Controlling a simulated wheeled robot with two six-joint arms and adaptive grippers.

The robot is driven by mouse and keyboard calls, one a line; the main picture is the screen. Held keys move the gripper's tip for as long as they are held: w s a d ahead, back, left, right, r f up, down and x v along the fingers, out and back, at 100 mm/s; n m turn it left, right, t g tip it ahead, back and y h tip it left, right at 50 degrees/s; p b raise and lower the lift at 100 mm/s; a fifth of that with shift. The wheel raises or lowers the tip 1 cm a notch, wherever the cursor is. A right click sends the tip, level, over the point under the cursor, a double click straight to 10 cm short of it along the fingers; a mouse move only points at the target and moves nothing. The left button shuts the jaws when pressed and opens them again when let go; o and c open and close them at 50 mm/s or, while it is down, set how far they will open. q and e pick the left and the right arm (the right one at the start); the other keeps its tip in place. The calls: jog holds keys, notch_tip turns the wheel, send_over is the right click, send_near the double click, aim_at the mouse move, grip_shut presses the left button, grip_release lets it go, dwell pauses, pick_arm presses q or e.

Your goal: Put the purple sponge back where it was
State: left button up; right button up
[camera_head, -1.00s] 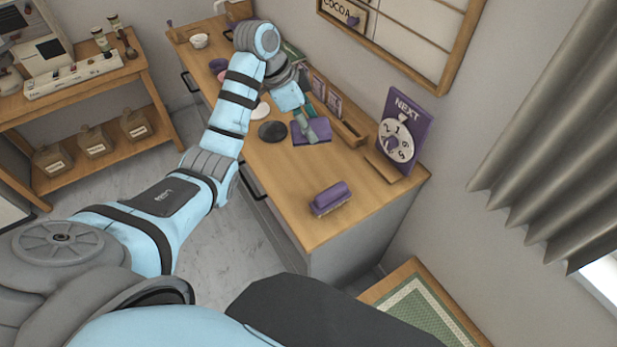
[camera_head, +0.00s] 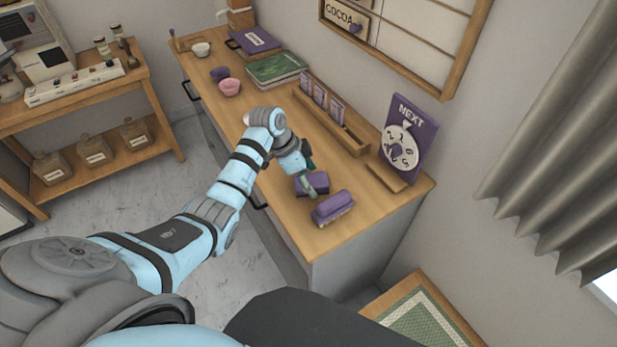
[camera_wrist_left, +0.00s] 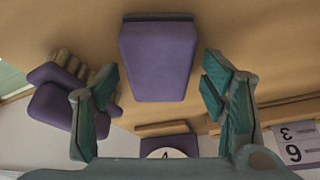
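The purple sponge (camera_head: 300,186) is a plain block on the near end of the wooden counter (camera_head: 375,213). In the left wrist view the sponge (camera_wrist_left: 158,62) lies between my left fingers, with a gap to each finger. My left gripper (camera_head: 312,181) is at the sponge in the head view and partly hides it. Its teal fingers are spread open in the left wrist view (camera_wrist_left: 158,90). My right gripper is out of view.
A purple brush (camera_head: 332,207) lies close beside the sponge. A wooden card rack (camera_head: 345,138) and a purple NEXT dial sign (camera_head: 406,140) stand along the wall side.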

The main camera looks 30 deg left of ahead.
pick_arm(q)
jog(key=shift+r, duration=0.1)
jog(key=p+v, duration=0.1)
jog(key=v, duration=1.1)
jog(key=shift+p, duration=0.35)
